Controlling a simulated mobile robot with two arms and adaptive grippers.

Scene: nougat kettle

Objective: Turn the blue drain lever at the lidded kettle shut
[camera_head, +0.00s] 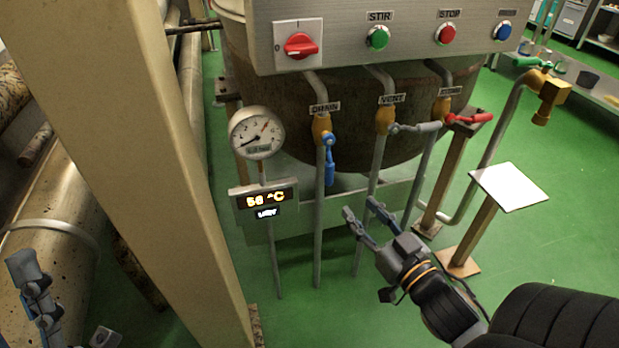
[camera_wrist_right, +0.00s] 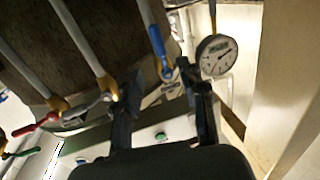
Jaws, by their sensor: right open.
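The blue drain lever (camera_head: 329,165) hangs straight down, roughly in line with its pipe, below the brass valve under the DRAIN label. In the right wrist view the blue lever (camera_wrist_right: 157,42) shows between and beyond my fingertips, with the picture turned over. The kettle (camera_head: 275,97) is a large brown vessel behind the pipes; its lid is out of view. My right gripper (camera_head: 359,207) is open and empty, below and right of the lever, apart from it. My left gripper (camera_head: 30,280) is partly in view at the lower left edge, away from the lever.
A gauge (camera_head: 257,133) and a temperature display (camera_head: 264,201) stand just left of the drain pipe. A grey vent lever (camera_head: 415,128) and a red lever (camera_head: 470,118) point right. A beige column (camera_head: 130,130) stands at left. A control panel (camera_head: 350,45) overhangs the valves.

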